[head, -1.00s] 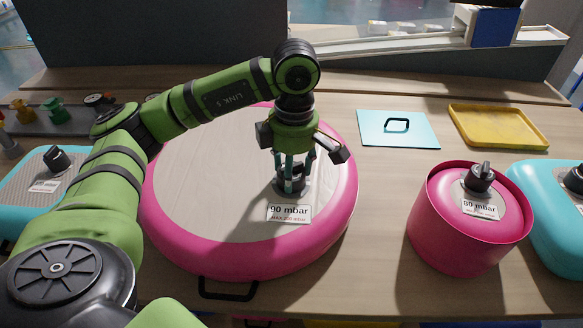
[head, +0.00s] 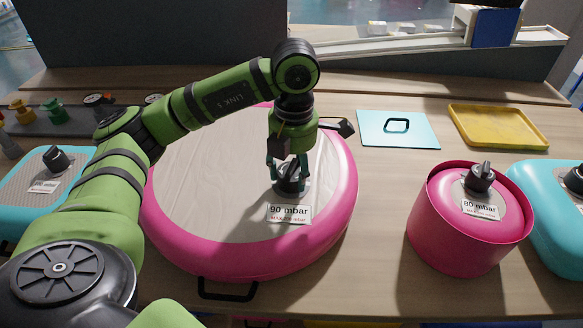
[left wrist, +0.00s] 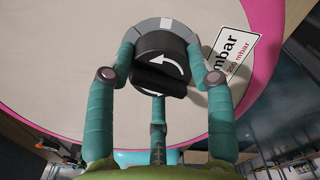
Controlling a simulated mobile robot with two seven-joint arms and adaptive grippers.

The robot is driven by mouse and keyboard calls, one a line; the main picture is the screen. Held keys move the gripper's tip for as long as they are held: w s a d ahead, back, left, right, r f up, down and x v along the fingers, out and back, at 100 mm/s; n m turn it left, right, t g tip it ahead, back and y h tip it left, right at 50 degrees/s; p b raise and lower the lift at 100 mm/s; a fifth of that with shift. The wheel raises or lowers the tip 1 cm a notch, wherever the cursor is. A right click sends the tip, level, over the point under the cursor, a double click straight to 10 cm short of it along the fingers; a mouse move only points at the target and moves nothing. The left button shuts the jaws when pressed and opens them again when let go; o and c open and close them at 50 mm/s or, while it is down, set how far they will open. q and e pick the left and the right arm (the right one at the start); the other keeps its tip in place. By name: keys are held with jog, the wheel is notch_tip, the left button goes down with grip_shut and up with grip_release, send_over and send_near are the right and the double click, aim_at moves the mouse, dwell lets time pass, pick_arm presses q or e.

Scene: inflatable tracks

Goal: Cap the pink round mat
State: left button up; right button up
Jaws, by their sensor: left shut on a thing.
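The pink round mat (head: 330,215) lies on the table with a pale top and a label (head: 289,214) reading 90 mbar. A black cap (head: 291,183) sits on its top near the label. My left gripper (head: 289,176) points down over the cap and is shut on it. In the left wrist view the teal fingers surround the black cap (left wrist: 163,58), which has a raised grip bar and a white curved arrow. A grey ring (left wrist: 165,25) shows around the cap's far side. My right gripper is out of view.
A pink cylinder (head: 445,235) with its own black cap (head: 480,178) stands right of the mat. Turquoise mats lie at the far right (head: 548,210) and left (head: 75,160). A light blue panel (head: 420,140) and yellow tray (head: 497,128) lie behind. A dark rack (head: 75,125) holds coloured parts.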

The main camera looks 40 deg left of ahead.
pick_arm(q)
jog(key=o, duration=1.1)
jog(key=shift+c, duration=0.2)
notch_tip(320, 180, up, 12)
jog(key=shift+d, duration=0.25)
